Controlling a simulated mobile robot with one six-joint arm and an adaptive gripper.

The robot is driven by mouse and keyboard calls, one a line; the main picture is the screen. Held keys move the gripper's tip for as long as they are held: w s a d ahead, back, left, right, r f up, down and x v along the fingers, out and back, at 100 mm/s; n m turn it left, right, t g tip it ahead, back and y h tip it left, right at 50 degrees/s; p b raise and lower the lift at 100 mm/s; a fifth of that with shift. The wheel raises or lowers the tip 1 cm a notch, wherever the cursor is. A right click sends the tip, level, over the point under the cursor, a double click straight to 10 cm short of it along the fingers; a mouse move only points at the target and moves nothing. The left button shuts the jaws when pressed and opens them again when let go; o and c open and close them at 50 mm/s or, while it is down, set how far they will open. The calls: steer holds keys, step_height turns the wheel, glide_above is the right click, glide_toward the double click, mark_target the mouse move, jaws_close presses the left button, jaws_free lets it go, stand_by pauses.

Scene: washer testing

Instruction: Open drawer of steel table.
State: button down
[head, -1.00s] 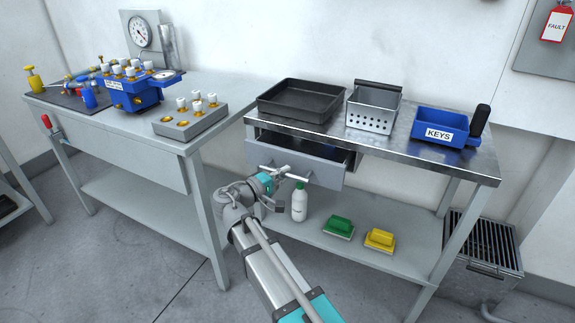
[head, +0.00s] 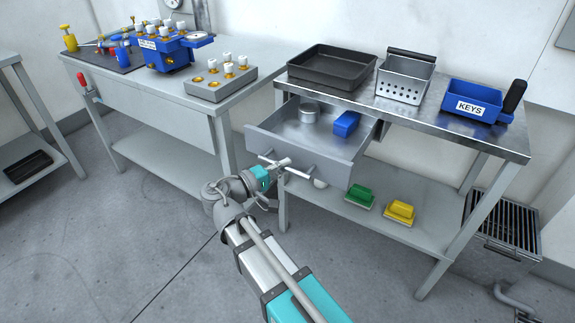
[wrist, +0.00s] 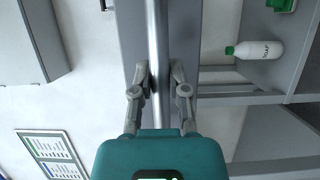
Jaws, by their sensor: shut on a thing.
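The steel table (head: 455,137) stands right of centre in the head view. Its drawer (head: 305,155) is pulled well out toward me. Inside it are a round metal tin (head: 308,112) and a blue object (head: 346,124). The bar handle (head: 287,167) runs along the drawer front. My gripper (head: 274,168) is at the handle. In the wrist view, the two fingers of my gripper (wrist: 159,75) are closed on either side of the handle bar (wrist: 158,38). In the head view my wrist hides part of the fingers.
A black tray (head: 332,68), a perforated steel basket (head: 403,80) and a blue KEYS bin (head: 475,101) stand on the table top. Green (head: 359,195) and yellow (head: 400,211) brushes and a white bottle (wrist: 258,50) are on its lower shelf. A grey workbench (head: 130,95) stands left. Floor in front is clear.

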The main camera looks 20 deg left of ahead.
steer(key=c, duration=0.6)
jaws_free()
steer(key=shift+s+a, duration=0.1)
steer(key=shift+s, duration=0.05)
steer(key=v, duration=1.1)
steer(key=shift+s+a, duration=0.25)
steer(key=shift+s, duration=0.05)
steer(key=shift+s, duration=0.1)
